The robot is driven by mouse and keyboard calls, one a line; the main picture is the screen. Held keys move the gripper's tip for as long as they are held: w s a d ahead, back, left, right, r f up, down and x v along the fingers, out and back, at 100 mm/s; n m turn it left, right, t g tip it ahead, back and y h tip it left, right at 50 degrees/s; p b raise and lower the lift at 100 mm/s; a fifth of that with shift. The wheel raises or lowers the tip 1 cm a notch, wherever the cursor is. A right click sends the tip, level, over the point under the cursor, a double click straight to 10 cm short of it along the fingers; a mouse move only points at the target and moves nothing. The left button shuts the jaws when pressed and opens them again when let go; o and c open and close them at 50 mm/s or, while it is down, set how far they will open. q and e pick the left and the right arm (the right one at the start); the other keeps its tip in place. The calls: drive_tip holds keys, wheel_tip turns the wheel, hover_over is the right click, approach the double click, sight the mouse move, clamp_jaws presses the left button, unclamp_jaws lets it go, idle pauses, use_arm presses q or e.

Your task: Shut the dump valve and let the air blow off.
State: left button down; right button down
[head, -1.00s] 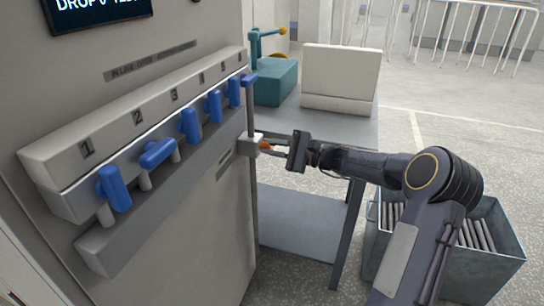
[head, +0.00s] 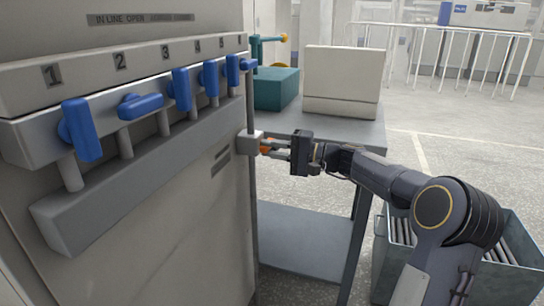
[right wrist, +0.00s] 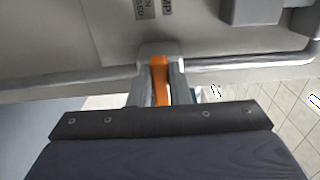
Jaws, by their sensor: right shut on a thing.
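The dump valve (head: 247,142) is a pale block on a vertical grey pipe at the cabinet's right edge. Its orange lever (head: 266,147) sticks out to the right. My right gripper (head: 272,150) reaches in from the right and is shut on the orange lever. In the right wrist view the orange lever (right wrist: 159,78) stands between the two grey fingers (right wrist: 160,92), crosswise to the pipe (right wrist: 235,70). The fingers partly hide the lever. My left gripper is not in view.
A row of numbered blue-handled valves (head: 80,130) runs along the cabinet front; handle 2 (head: 140,106) lies sideways. A table (head: 350,132) with a teal device (head: 277,88) and a cream box (head: 342,82) stands behind my gripper. A metal bin (head: 510,235) sits below my right arm.

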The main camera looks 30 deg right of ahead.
drive_tip(key=shift+f, duration=0.1)
idle(0.5)
drive_tip(key=c, duration=1.4)
unclamp_jaws()
drive_tip(key=shift+o, duration=0.2)
drive_tip(key=p+v, duration=0.1)
drive_tip(key=v, duration=0.7)
drive_tip(key=shift+p, duration=0.35)
